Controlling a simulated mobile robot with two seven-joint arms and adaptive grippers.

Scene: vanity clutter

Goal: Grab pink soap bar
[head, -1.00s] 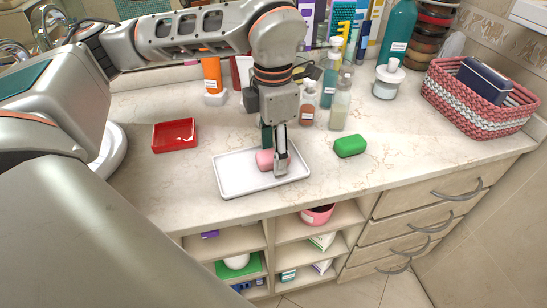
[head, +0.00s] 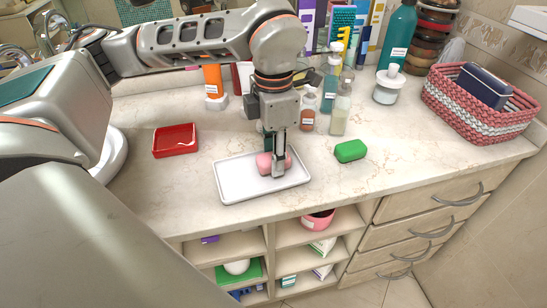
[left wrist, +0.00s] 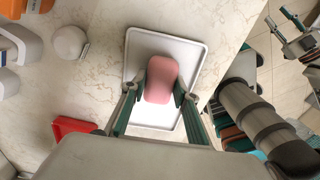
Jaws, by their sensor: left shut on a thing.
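The pink soap bar (head: 264,162) is at the white tray (head: 235,190), partly hidden by my gripper in the head view. My left gripper (head: 275,168) points down over the tray and is shut on the soap. In the left wrist view the soap (left wrist: 161,79) sits between the two fingertips of my left gripper (left wrist: 158,92), one on each side, with the tray (left wrist: 140,45) behind it. I cannot tell whether the soap still touches the tray. My right gripper does not show in the head view.
A green soap bar (head: 350,151) lies right of the tray, and a red dish (head: 175,140) lies to the left. Pump bottles (head: 341,108) stand behind the gripper. A pink woven basket (head: 470,105) stands at the right. The counter's front edge is just before the tray.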

